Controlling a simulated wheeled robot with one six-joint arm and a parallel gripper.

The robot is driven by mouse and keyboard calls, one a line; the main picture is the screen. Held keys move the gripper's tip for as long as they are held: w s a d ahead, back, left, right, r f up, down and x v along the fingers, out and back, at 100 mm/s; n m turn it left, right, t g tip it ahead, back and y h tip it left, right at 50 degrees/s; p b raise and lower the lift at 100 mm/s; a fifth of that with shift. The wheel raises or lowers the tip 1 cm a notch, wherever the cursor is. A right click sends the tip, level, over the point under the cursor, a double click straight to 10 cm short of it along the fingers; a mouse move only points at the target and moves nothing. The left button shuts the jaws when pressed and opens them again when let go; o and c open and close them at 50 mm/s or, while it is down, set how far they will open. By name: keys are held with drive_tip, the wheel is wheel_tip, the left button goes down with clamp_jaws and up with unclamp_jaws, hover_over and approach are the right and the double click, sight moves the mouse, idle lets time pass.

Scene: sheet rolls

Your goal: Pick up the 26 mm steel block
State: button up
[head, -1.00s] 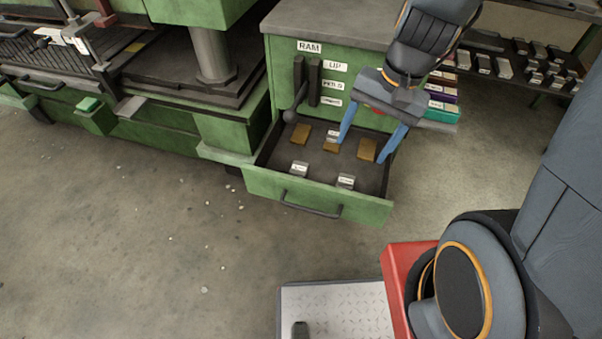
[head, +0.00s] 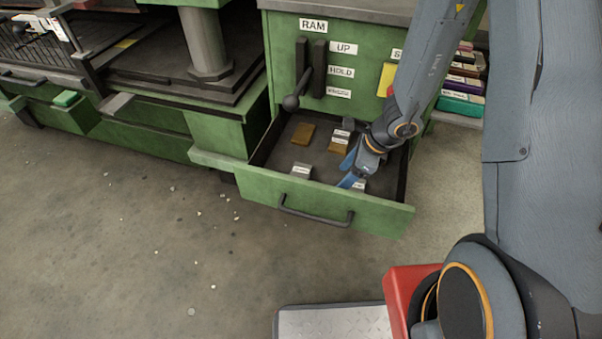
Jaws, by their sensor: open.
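My gripper (head: 344,175) is open, tilted low in the open green drawer (head: 250,189), with its blue fingers near the front right. A steel block (head: 359,184) with a pale label is close beside the fingers, partly hidden by them; I cannot tell whether they touch it. Another labelled steel block (head: 301,170) lies to the left near the drawer front. A third labelled steel block (head: 341,136) sits farther back. The labels are too small to read, so I cannot tell which block is 26 mm.
Brown blocks lie at the drawer's back left (head: 303,133) and middle (head: 337,147). The drawer walls surround the gripper. A ram lever (head: 297,97) stands above the drawer's back. Coloured boxes (head: 461,95) are stacked at right.

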sight(301, 170)
drive_tip(key=a, duration=0.2)
drive_tip(key=w+a, duration=0.1)
drive_tip(key=a, duration=0.1)
drive_tip(key=w+a, duration=0.1)
drive_tip(key=a, duration=0.2)
drive_tip(key=shift+w, duration=0.2)
drive_tip(key=a, duration=0.1)
drive_tip(key=w+a, duration=0.1)
drive_tip(key=a, duration=0.1)
drive_tip(key=shift+w+a+f, duration=0.2)
drive_tip(key=shift+a+f, duration=0.15)
drive_tip(key=shift+a, duration=0.05)
drive_tip(key=shift+f, duration=0.25)
drive_tip(key=shift+c, duration=0.5)
drive_tip(key=shift+w, duration=0.1)
clamp_jaws()
drive_tip(key=shift+a+r, duration=0.1)
drive_tip(key=shift+r, duration=0.05)
